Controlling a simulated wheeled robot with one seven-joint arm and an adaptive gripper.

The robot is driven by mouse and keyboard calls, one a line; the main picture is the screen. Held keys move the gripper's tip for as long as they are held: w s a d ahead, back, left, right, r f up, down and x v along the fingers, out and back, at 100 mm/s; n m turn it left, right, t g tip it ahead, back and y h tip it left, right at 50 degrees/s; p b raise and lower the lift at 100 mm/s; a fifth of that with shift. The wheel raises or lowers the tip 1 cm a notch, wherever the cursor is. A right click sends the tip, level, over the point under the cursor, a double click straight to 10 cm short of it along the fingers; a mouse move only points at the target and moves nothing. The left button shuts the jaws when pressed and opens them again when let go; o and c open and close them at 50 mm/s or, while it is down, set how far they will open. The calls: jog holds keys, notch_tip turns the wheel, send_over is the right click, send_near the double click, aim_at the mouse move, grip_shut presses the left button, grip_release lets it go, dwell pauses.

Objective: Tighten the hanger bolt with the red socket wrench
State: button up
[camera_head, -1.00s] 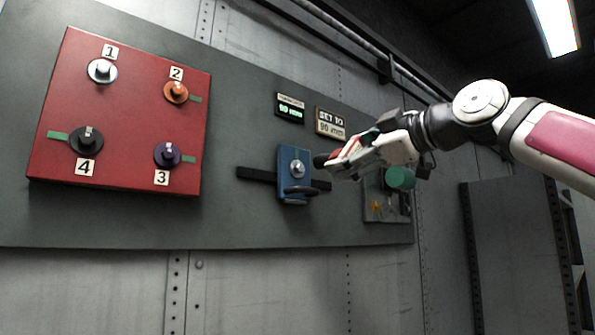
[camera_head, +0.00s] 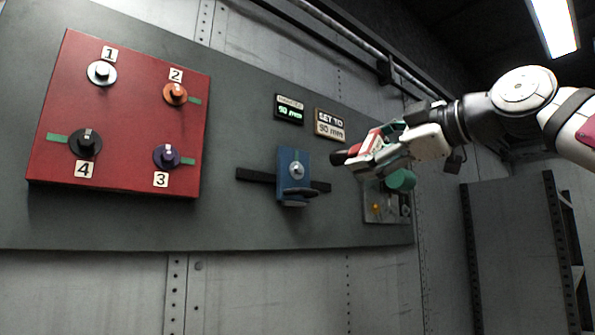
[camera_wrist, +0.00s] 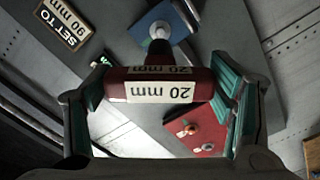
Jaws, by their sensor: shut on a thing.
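My gripper (camera_head: 376,152) is shut on the red socket wrench (camera_head: 371,141), whose dark socket end points left toward the blue hanger. In the wrist view the wrench (camera_wrist: 158,83) lies across between the green-padded fingers, with "20 mm" labels on it. The hanger bolt (camera_head: 297,171) is a pale metal head on the blue hanger plate (camera_head: 291,158). The wrench is apart from the bolt, to its right in the head view. The bolt also shows in the wrist view (camera_wrist: 160,31), past the socket end.
The hanger sits on a dark horizontal rail (camera_head: 256,174). A lit display (camera_head: 289,108) and a "SET TO 90 mm" sign (camera_head: 331,125) are above. A red panel (camera_head: 125,95) with numbered knobs is at left. A green knob (camera_head: 401,180) is on a small panel behind my gripper.

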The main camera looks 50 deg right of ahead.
jog(key=shift+v, duration=2.6)
